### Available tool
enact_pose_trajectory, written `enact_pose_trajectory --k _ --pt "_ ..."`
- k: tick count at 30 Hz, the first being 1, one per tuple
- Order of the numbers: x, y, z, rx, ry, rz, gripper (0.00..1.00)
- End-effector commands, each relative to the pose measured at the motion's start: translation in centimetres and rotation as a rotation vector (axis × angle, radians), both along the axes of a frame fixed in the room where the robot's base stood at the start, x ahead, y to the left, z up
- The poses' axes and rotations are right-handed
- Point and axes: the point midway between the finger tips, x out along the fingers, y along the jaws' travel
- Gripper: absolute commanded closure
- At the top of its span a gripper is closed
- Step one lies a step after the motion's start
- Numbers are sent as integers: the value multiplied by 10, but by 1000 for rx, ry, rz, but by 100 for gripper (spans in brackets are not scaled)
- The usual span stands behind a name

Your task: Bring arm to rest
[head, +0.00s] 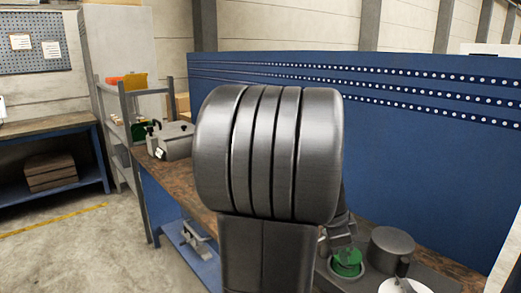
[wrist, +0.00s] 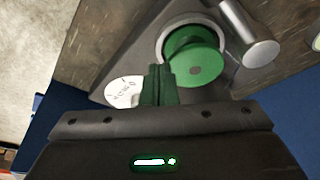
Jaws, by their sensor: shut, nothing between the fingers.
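My gripper (wrist: 159,72) is shut and empty in the wrist view, its two dark fingers close together. Its tips appear just in front of a green round piece (wrist: 195,62); I cannot tell whether they touch. The green piece sits in a pale ring on a dark grey plate (wrist: 140,55). In the head view my own arm fills the middle, and part of my gripper (head: 338,232) shows behind it, just above the green piece (head: 346,261).
A grey metal cylinder (wrist: 247,35) stands beside the green piece, with a white dial (wrist: 122,92) on the other side. The wooden bench (head: 178,178) has a blue back panel (head: 420,150). A grey box-like device (head: 174,140) stands at its left end. Open floor lies left.

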Motion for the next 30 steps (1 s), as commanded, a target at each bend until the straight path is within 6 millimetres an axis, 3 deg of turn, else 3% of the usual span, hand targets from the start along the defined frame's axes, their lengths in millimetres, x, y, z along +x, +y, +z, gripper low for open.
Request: enact_pose_trajectory --k 30 --pt "27 -55 3 2 1 640 100"
